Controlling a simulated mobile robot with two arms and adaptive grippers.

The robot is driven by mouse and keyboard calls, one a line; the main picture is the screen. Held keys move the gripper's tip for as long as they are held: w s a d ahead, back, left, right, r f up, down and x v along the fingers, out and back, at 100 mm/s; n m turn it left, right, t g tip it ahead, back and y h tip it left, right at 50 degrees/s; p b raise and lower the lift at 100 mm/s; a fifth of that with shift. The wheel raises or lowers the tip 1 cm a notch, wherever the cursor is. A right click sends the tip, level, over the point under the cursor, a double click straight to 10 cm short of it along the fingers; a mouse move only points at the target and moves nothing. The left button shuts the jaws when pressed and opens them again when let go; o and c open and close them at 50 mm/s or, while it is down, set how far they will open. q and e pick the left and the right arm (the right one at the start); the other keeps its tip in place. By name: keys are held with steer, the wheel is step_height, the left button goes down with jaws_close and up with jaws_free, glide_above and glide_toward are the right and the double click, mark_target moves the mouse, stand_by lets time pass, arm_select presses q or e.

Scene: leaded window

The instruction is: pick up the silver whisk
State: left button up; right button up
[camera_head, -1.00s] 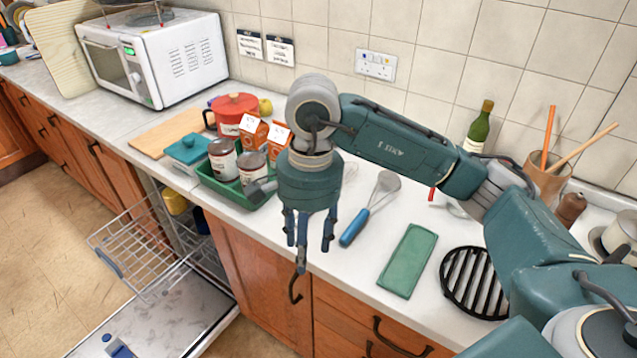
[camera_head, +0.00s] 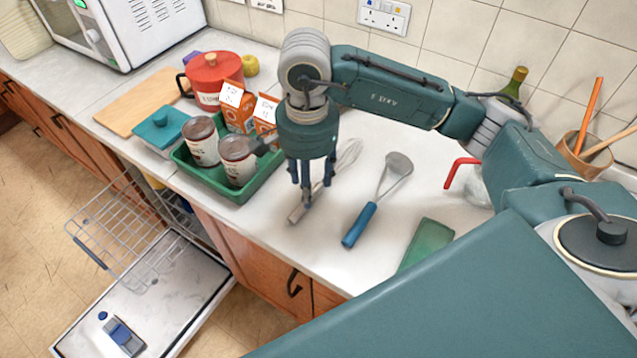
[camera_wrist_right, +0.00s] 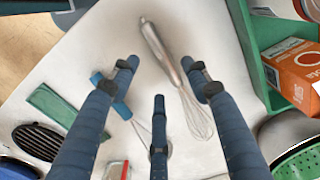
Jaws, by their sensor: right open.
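The silver whisk (camera_head: 347,158) lies on the white worktop behind and under my right gripper (camera_head: 308,192), its handle end (camera_head: 298,213) toward the front edge. My gripper hides the middle of it in the head view. In the right wrist view the whisk (camera_wrist_right: 162,48) lies below the open fingers of the right gripper (camera_wrist_right: 160,75). Its handle runs between the two upper fingertips, and its wires reach down beside the right finger. The fingers are spread and hold nothing. I cannot tell how far the tips are above the whisk. My left gripper is not in view.
A blue-handled utensil (camera_head: 360,222) lies right of the whisk. A green tray (camera_head: 188,159) with cans and cartons stands close on the left. A green mat (camera_head: 428,243) lies farther right. An open dishwasher (camera_head: 150,290) is below the counter.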

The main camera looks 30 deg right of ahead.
steer(key=shift+w+d+f, duration=0.1)
steer(key=shift+w+f, duration=0.05)
steer(key=shift+f, duration=0.2)
steer(key=f+p, duration=0.1)
steer(key=f, duration=0.2)
steer(key=f+p, duration=0.1)
steer(key=shift+a+f+p, duration=0.15)
steer(key=shift+a+p, duration=0.1)
steer(key=shift+p, duration=0.1)
steer(key=shift+f, duration=0.45)
steer(key=shift+c, duration=0.8)
steer(key=c, duration=0.8)
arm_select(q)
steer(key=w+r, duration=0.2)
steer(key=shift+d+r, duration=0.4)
arm_select(e)
jaws_close()
